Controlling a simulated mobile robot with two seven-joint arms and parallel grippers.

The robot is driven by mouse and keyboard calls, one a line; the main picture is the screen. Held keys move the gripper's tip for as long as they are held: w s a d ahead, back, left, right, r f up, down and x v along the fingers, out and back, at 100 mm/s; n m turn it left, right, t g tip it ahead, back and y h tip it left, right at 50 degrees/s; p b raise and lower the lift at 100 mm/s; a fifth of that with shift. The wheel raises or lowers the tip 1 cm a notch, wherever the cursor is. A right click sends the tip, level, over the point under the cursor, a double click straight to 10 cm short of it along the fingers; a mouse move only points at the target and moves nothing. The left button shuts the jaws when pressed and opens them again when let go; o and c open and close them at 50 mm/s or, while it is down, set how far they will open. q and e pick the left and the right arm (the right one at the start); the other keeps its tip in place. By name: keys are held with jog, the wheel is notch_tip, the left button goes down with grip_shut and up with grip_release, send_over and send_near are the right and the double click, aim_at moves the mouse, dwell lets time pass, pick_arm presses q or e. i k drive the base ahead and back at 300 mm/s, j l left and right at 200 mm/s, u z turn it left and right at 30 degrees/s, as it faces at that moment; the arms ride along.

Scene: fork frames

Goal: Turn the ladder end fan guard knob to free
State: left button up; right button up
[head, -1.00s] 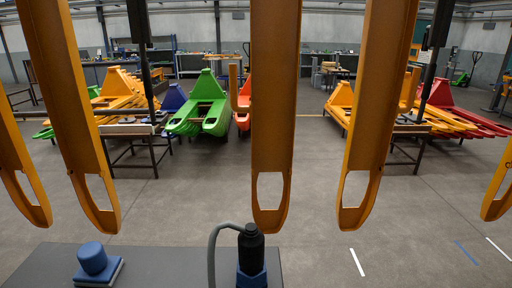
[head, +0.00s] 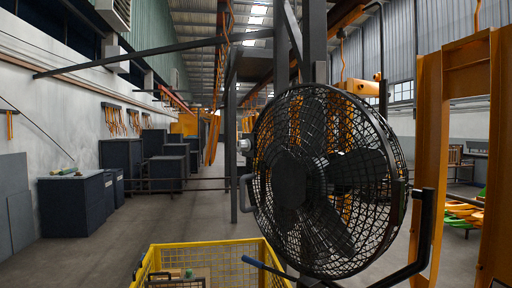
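A large black fan with a round wire guard (head: 325,180) stands upright in the middle of the head view, turned partly to the left. A small grey round part (head: 244,145) shows at the guard's left edge; it looks like a knob, but its setting cannot be read. A grey curved handle (head: 245,193) sits below it at the same edge. Neither of my grippers can be made out in the head view, so nothing shows in contact with the fan.
A yellow wire basket (head: 205,248) stands below left of the fan. A blue-gripped bar (head: 262,266) passes near its right edge. Orange upright beams (head: 430,150) stand to the right. Dark cabinets (head: 72,204) line the left wall; the aisle floor between is clear.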

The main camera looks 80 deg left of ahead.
aim_at(243, 145)
jog(key=k+u, duration=0.2)
jog(key=u, duration=0.25)
jog(key=k+j+u, duration=0.2)
jog(key=u, duration=1.8)
